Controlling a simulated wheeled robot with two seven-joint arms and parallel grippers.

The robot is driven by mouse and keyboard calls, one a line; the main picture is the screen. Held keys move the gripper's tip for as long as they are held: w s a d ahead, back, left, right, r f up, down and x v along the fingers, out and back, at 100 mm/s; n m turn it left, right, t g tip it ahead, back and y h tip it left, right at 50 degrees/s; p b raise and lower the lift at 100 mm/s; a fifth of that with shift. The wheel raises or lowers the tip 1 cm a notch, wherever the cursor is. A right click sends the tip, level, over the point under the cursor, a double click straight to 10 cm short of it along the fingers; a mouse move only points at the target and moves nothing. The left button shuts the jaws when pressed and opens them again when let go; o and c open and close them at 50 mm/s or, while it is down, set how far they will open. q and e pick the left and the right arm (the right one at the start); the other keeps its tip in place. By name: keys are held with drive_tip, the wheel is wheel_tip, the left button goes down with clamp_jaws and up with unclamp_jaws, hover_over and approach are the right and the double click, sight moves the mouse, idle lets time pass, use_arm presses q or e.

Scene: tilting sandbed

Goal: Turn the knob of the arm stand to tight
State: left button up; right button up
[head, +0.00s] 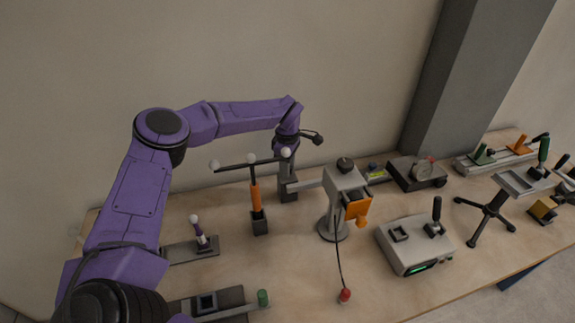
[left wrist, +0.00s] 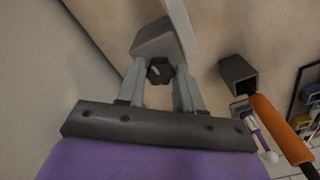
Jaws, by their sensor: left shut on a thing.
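The arm stand (head: 287,189) is a grey upright block near the wall, with a pale bar reaching out to the right. Its grey body (left wrist: 158,38) also shows in the left wrist view. Its dark lobed knob (left wrist: 160,70) has a pale mark and sits between the fingers of my left gripper (left wrist: 160,76). My left gripper (head: 287,157) comes down on the stand from above and is shut on the knob. In the head view my gripper hides the knob. I cannot tell which setting the mark points to. My right gripper is not in view.
An orange-handled tool with white balls (head: 255,195) stands in a dark holder (head: 260,223) just left of the stand. A grey device with an orange clamp (head: 345,182) stands close on the right. A grey box (head: 408,255) is at front right. Bare tabletop (head: 290,265) lies in front.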

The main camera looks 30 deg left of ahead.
use_arm(q)
drive_tip(key=shift+r+m, duration=0.15)
drive_tip(key=shift+m, duration=1.55)
drive_tip(key=o, duration=1)
drive_tip(key=shift+o, duration=0.2)
drive_tip(key=shift+r, duration=0.3)
wheel_tip(320, 180, up, 10)
drive_tip(key=b, duration=0.2)
